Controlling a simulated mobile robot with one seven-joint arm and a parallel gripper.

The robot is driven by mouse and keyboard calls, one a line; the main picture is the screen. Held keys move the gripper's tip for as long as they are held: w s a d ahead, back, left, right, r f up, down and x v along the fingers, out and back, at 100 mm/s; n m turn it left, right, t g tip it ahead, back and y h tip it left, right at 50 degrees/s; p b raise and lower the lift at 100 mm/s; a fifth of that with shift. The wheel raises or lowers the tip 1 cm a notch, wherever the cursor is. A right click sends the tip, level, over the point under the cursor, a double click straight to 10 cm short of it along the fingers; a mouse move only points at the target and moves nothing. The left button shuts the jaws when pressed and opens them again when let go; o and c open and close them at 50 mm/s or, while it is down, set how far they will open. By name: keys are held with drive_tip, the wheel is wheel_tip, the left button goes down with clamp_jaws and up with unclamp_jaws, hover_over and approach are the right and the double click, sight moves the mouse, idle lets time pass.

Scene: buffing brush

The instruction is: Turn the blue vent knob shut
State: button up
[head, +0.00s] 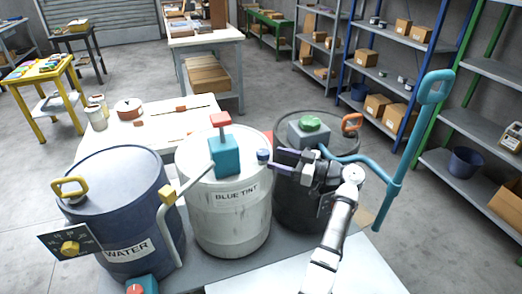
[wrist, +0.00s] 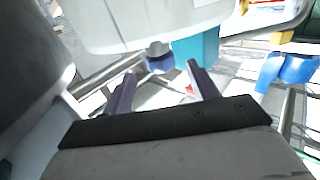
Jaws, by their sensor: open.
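The small blue vent knob (head: 263,155) sits at the right edge of the lid of the white drum (head: 228,214), labelled BLUE TINT. In the wrist view the knob (wrist: 158,56) shows as a round blue piece with a grey part, just ahead of the fingertips. My gripper (head: 277,160) is open and empty, above the gap between the white drum and the black drum. Its two purple fingers point left toward the knob. In the wrist view my gripper (wrist: 163,76) has a finger on either side of the knob's line; exact contact cannot be told.
A teal block (head: 224,156) with a red T-handle stands on the white lid. The black drum (head: 290,200) with a green knob (head: 310,124) is at the right, beside a tall blue pipe handle (head: 395,175). A blue WATER drum (head: 122,215) stands left.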

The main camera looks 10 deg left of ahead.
sight(265, 152)
drive_tip(key=a, duration=0.1)
drive_tip(key=a+p, duration=0.1)
drive_tip(key=a, duration=0.1)
drive_tip(key=a+p, duration=0.1)
drive_tip(key=a, duration=0.1)
drive_tip(key=shift+w+r, duration=0.15)
drive_tip(key=shift+w, duration=0.2)
drive_tip(key=shift+a, duration=0.45)
drive_tip(key=shift+w, duration=0.1)
drive_tip(key=shift+c, duration=0.5)
drive_tip(key=c, duration=0.9)
